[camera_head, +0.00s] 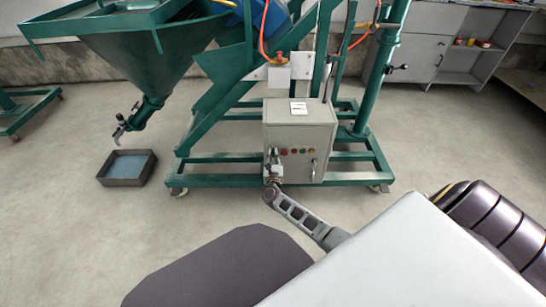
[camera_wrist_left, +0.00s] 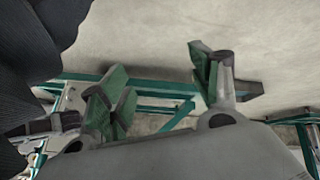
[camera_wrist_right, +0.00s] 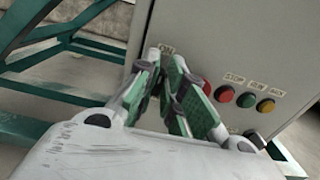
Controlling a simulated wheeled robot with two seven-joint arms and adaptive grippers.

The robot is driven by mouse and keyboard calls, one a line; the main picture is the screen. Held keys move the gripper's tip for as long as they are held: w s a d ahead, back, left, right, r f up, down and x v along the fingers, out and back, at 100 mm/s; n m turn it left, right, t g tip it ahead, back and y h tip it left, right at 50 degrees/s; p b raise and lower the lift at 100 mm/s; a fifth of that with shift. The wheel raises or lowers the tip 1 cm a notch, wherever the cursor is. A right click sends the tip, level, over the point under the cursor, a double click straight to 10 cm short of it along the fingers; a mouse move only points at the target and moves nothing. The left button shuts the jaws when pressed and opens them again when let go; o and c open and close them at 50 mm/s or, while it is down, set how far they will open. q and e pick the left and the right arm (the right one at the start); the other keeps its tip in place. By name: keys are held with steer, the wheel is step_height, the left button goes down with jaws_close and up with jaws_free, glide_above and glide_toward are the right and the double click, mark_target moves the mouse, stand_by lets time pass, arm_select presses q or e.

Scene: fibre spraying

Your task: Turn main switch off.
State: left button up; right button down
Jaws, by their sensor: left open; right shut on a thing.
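The grey control box (camera_head: 318,122) is mounted on the green machine frame. Its front also fills much of the right wrist view (camera_wrist_right: 225,40). It has red (camera_wrist_right: 225,93), green (camera_wrist_right: 246,100) and yellow (camera_wrist_right: 265,106) buttons. My right gripper (camera_head: 273,160) is at the left of the box front. In the right wrist view its green-padded fingertips (camera_wrist_right: 167,72) are closed together just below a small label, around what seems to be the main switch, which they hide. A red part shows behind one finger. My left gripper (camera_wrist_left: 160,80) is open and empty, away from the box.
A green hopper (camera_head: 130,55) stands at the upper left, with a dark tray (camera_head: 127,180) on the floor below its outlet. A grey cabinet (camera_head: 430,45) stands at the back right. The floor before the box is bare.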

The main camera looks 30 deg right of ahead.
arm_select(q)
steer(key=shift+s, duration=0.1)
arm_select(e)
steer(key=shift+n, duration=0.4)
arm_select(q)
step_height(320, 180, up, 8)
steer(key=a+g+y+p, duration=0.1)
steer(key=p, duration=0.2)
steer(key=shift+a+m+p, duration=0.3)
steer(key=shift+a, duration=0.1)
arm_select(e)
steer(key=n, duration=1.1)
steer(key=a+f+n, duration=0.1)
steer(key=n, duration=0.5)
steer(key=shift+w+f, duration=0.1)
steer(key=shift+w, duration=0.15)
arm_select(q)
steer(key=shift+s+f, duration=0.1)
arm_select(e)
steer(key=c, duration=1.7)
jaws_free()
arm_select(q)
steer(key=shift+s+f+g, duration=0.25)
steer(key=shift+s+g, duration=0.05)
steer(key=shift+s, duration=0.1)
arm_select(e)
steer(key=shift+o, duration=0.9)
